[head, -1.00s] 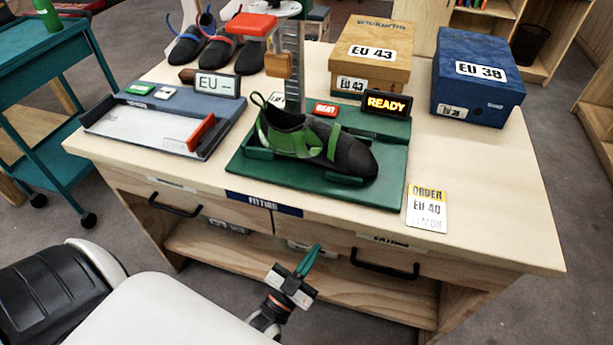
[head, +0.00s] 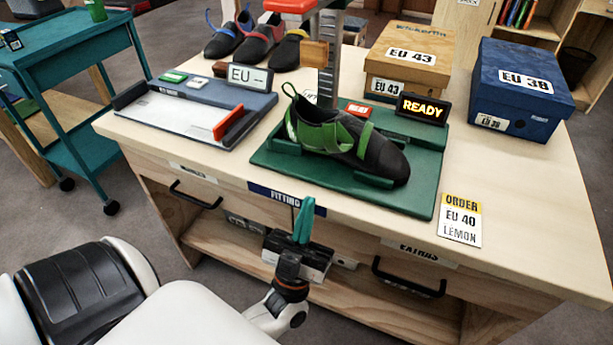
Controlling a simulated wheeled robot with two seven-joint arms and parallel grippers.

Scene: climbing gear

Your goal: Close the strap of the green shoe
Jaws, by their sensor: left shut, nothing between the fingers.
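The green and black shoe (head: 388,158) sits on a dark green fixture (head: 287,160) on the bench, toe toward the right. A bright green strap (head: 365,140) runs over the shoe's forefoot; I cannot tell whether its end is fastened. My left gripper (head: 304,214) has teal fingers, shut and empty, pointing up in front of the bench's front edge. It is below and in front of the shoe, clear of it. My right gripper is not in view.
A READY display (head: 422,109) and a red button stand behind the shoe. A vertical post (head: 328,65) rises behind the heel. A measuring tray (head: 180,112) lies to the left. Boxes (head: 520,90) stand back right. The bench's right front is clear except an order card (head: 461,219).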

